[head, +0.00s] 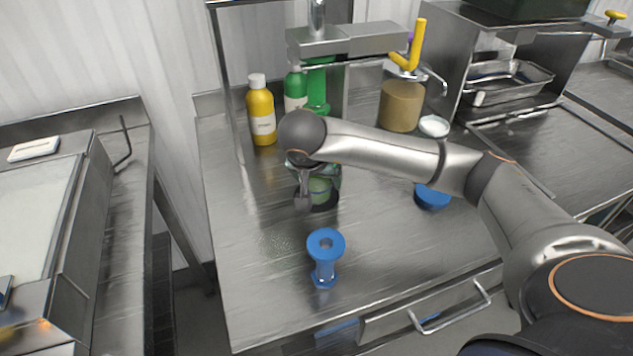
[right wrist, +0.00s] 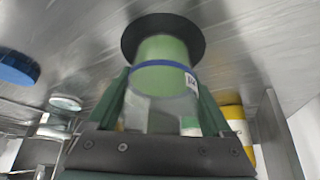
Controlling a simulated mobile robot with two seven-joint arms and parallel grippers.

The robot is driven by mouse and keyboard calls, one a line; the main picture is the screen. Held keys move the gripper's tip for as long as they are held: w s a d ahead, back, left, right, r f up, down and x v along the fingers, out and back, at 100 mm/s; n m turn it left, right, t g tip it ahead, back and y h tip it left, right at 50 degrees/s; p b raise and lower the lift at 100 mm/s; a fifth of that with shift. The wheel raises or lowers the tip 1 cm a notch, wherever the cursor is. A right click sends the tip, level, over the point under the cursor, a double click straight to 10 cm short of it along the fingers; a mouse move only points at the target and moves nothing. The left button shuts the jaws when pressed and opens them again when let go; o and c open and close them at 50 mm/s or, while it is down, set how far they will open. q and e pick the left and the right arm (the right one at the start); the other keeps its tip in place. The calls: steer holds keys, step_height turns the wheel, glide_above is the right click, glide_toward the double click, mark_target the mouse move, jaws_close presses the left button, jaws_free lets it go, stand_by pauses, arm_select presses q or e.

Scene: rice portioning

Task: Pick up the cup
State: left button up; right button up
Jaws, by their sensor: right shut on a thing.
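The cup (head: 320,189) is green and stands upright over a black disc (head: 323,203) near the middle of the steel table. In the right wrist view the cup (right wrist: 162,52) shows a blue band, a small white label and a clear section nearer the gripper. My right gripper (head: 316,176) is shut on the cup, with one dark green finger on each side of it in the right wrist view (right wrist: 163,88). My arm's wrist hides the cup's upper part in the head view. I cannot tell whether the disc touches the table. My left gripper is not in view.
A blue spool-shaped stand (head: 325,256) is in front of the cup. A yellow bottle (head: 262,112) and a green bottle (head: 296,88) stand behind. A blue round thing (head: 433,196) lies right, beneath my forearm. A brown container (head: 400,105) is at the back. The table's left front is clear.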

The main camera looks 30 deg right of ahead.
steer(key=c, duration=0.9)
steer(key=shift+r, duration=0.15)
